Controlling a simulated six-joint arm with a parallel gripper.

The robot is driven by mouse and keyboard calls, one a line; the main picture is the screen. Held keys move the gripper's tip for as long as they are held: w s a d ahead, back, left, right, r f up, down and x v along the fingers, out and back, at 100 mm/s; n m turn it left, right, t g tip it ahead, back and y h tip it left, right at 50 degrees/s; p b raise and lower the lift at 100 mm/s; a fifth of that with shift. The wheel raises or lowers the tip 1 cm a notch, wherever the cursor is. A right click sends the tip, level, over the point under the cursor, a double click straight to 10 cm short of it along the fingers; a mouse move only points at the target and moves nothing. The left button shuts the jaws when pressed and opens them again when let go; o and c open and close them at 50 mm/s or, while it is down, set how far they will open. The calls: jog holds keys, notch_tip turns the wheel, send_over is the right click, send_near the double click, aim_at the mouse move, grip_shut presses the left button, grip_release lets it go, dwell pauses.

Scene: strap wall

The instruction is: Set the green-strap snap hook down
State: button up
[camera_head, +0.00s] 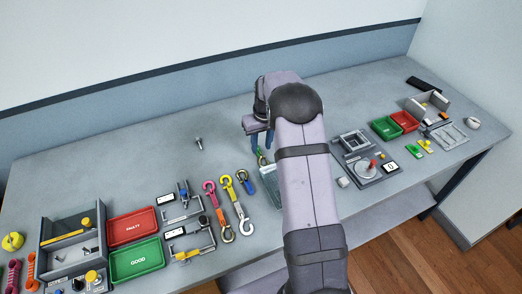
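My gripper (262,143) points down over the middle of the bench, with its blue fingers partly hidden by my wrist. The green-strap snap hook (261,155) is at the fingertips, its green strap between them and its metal end below. It looks held, though it is small here. I cannot tell whether its lower end touches the bench (150,170).
A translucent box (268,185) stands just below the hook, partly behind my arm. Pink, yellow and blue strap hooks (240,205) lie to its left. Red (132,227) and green (137,260) trays sit further left. A small metal part (199,144) lies on otherwise clear bench at back left.

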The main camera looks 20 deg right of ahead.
notch_tip(320, 180, up, 8)
jog(key=s+b, duration=0.1)
jog(key=shift+r+b, duration=0.25)
jog(key=shift+b, duration=0.1)
jog(key=shift+s, duration=0.1)
jog(key=s+a+f, duration=0.1)
jog(key=s+a, duration=0.3)
jog(key=s, duration=0.5)
jog(key=s+a+f+g, duration=0.1)
jog(key=s+a, duration=0.4)
jog(key=s, duration=0.5)
jog(key=s+a+f, duration=0.2)
jog(key=s+a, duration=0.2)
jog(key=s, duration=0.6)
jog(key=shift+a, duration=0.2)
jog(key=shift+o, duration=0.2)
jog(key=shift+s, duration=0.1)
jog(key=o, duration=0.8)
jog(key=shift+o, duration=0.2)
